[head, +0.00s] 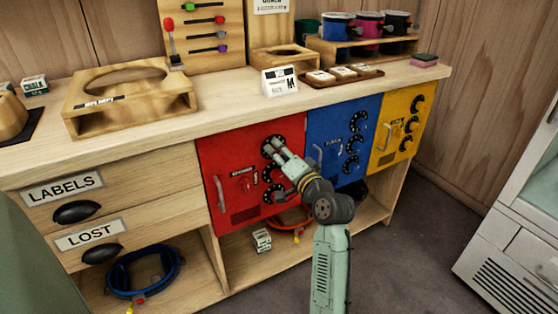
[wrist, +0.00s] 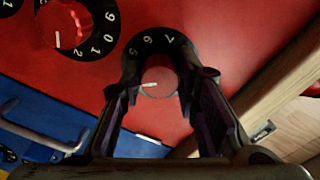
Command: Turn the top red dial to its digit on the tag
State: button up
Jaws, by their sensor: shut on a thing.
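The red locker door (head: 222,165) is on the left of three coloured doors under the counter. Its top dial (head: 267,144) is partly hidden by my gripper (head: 279,149). In the wrist view the top dial's red knob (wrist: 158,80) sits between the fingers of my gripper (wrist: 163,88), which is shut on it. The knob's white mark points left in that view. The digits 5, 6 and 7 show on the black ring; the others are hidden. A white tag card (head: 280,81) stands on the counter; its small print is unreadable.
Another red dial (wrist: 62,25) is close by in the wrist view. The blue door (head: 335,140) and yellow door (head: 400,125) have dials and handles too. The wooden counter (head: 230,105) overhangs just above my gripper.

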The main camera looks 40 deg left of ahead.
jog(key=n+b, duration=0.4)
jog(key=n, duration=0.1)
jog(key=shift+f+n, duration=0.1)
jog(key=shift+n, duration=0.3)
dwell(0.4)
jog(key=o, duration=1.2)
jog(key=shift+c, duration=0.2)
jog(key=v, duration=1.2)
